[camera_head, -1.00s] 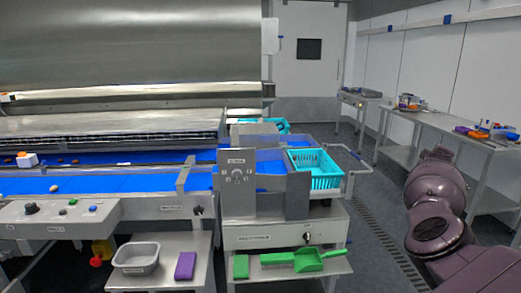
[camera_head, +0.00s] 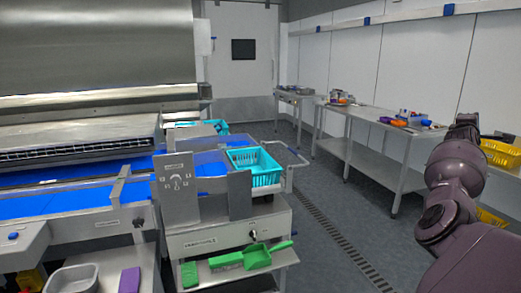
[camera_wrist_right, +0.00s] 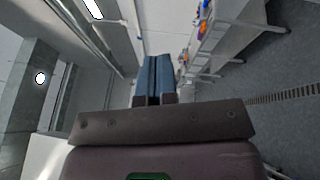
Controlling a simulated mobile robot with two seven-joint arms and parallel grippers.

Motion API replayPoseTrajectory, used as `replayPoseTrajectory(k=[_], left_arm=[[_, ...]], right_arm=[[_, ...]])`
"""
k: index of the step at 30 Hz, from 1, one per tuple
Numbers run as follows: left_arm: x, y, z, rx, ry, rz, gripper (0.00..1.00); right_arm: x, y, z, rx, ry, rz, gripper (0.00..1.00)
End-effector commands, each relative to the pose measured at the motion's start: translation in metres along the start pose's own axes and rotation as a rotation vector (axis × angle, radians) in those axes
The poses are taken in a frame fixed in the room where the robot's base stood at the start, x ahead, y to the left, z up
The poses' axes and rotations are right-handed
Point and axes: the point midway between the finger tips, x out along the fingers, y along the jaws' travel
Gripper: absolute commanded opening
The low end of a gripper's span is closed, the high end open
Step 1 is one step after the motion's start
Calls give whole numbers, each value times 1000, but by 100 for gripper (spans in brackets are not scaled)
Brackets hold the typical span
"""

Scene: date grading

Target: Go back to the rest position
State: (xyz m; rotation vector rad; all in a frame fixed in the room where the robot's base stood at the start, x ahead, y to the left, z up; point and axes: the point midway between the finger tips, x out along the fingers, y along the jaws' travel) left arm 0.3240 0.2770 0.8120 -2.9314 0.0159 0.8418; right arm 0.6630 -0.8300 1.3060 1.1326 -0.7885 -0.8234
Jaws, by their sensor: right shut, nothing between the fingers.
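My right arm shows at the right of the head view, bent, with its gripper out of that view. In the right wrist view my right gripper (camera_wrist_right: 154,82) has its two blue-grey fingers together, with nothing between them. It points into open air, with a wall and a steel table beyond it. No object is near the fingertips. My left arm and gripper are not in view.
A conveyor with a blue belt (camera_head: 75,199) and a turquoise crate (camera_head: 266,177) stand at the left. A green dustpan (camera_head: 258,256) lies on a low shelf. A steel table (camera_head: 383,133) and yellow crates (camera_head: 503,152) are at the right. The grey floor between is clear.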

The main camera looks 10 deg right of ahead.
Motion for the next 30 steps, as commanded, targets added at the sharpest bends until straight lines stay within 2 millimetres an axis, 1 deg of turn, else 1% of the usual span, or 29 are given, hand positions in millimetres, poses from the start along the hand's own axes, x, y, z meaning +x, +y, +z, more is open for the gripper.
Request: replayPoseTrajectory(k=[1, 2, 3, 5, 6, 8, 9, 11, 12, 14, 15, 17, 18, 20, 21, 23, 24, 26, 27, 28, 29, 30], left_arm=[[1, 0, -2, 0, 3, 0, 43], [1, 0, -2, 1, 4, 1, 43], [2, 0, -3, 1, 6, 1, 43], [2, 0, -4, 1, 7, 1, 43], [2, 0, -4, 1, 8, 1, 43], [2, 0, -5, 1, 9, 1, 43], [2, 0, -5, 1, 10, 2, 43], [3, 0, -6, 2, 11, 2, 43], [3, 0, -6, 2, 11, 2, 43], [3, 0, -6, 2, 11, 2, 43], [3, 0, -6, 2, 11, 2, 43], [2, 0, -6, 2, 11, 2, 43], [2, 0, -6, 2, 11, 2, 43], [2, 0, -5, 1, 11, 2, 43], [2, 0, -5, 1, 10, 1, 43], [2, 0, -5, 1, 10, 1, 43], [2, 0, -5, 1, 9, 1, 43], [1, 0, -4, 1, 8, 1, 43], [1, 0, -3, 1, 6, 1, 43], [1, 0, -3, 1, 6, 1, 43], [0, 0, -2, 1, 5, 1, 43], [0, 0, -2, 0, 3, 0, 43]], right_arm=[[-2, -6, 9, -124, -19, 28, 0], [-4, -8, 13, -203, -29, 45, 0], [-7, -10, 19, -317, -45, 70, 0], [-12, -14, 26, -508, -67, 114, 0], [-17, -16, 29, -645, -83, 145, 0], [-25, -20, 31, -856, -106, 195, 0], [-32, -22, 31, -998, -120, 230, 0], [-42, -27, 28, -1205, -140, 282, 0], [-50, -31, 25, -1343, -153, 320, 0], [-63, -38, 18, -1545, -172, 379, 0], [-72, -43, 12, -1678, -185, 421, 0], [-87, -54, 2, -1874, -206, 487, 0], [-98, -62, -5, -2002, -220, 535, 0], [-115, -76, -17, -2190, -243, 612, 0], [-128, -86, -25, -2310, -260, 667, 0], [-148, -105, -36, -2487, -287, 757, 0], [-162, -118, -43, -2600, -310, 821, 0], [-184, -139, -54, -2762, -346, 927, 0], [-200, -154, -60, -2863, -374, 1003, 0], [-212, -166, -64, 2924, 396, -1059, 0], [-225, -178, -67, 2827, 398, -1059, 0], [-242, -194, -71, 2698, 402, -1061, 0]])
